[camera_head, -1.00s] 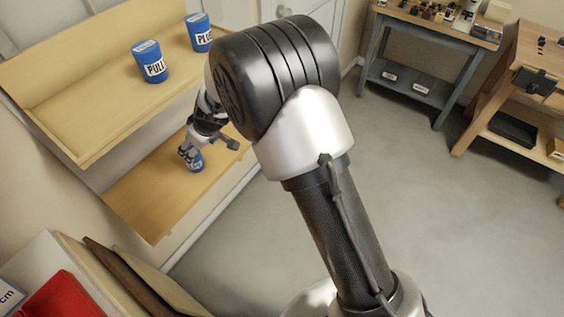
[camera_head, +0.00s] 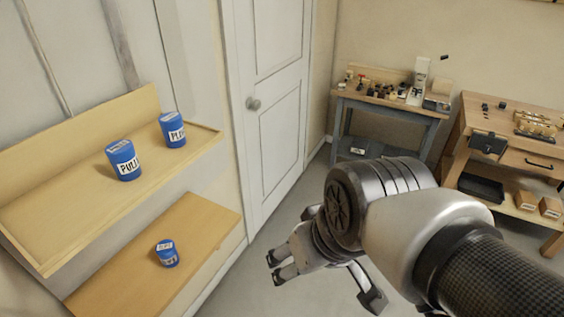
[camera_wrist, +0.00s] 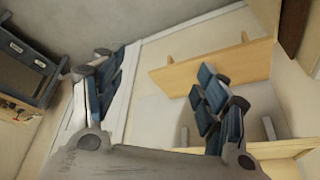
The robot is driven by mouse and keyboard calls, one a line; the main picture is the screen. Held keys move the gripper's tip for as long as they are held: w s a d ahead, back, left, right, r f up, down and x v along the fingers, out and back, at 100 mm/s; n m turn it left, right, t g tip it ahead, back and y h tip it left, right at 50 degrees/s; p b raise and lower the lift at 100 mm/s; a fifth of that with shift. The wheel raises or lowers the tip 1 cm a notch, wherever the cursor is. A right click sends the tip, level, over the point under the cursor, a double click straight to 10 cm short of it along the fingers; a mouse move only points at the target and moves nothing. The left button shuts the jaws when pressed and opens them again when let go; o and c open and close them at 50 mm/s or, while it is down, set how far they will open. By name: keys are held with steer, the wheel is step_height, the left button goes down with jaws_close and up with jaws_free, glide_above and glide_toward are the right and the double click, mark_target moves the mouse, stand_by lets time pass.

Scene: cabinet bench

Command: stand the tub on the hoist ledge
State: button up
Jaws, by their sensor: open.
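A small blue tub (camera_head: 167,253) with a white label stands upright on the lower wooden ledge (camera_head: 200,222); its lettering is too small to read surely. Two larger blue tubs stand on the upper wooden shelf (camera_head: 70,212): one labelled "PULL…" (camera_head: 123,160) and one "PLU…" (camera_head: 172,130), both partly cut off by their curve. My gripper (camera_head: 320,282) is open and empty, to the right of the lower ledge and clear of it. In the wrist view its fingers (camera_wrist: 160,88) are spread wide with nothing between them. No tub shows there.
A white door (camera_head: 275,110) stands behind the ledges. A grey-legged bench (camera_head: 385,110) with small items is at the back, and a wooden workbench (camera_head: 520,150) with trays and boxes is at the right. Grey floor lies open between the ledges and benches.

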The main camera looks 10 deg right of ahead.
steer(key=s+d+f+m+h, duration=0.1)
steer(key=s+d, duration=0.2)
steer(key=s, duration=0.2)
steer(key=shift+s+d+m, duration=0.2)
steer(key=shift+s+m, duration=0.1)
steer(key=shift+m, duration=0.1)
stand_by(0.9)
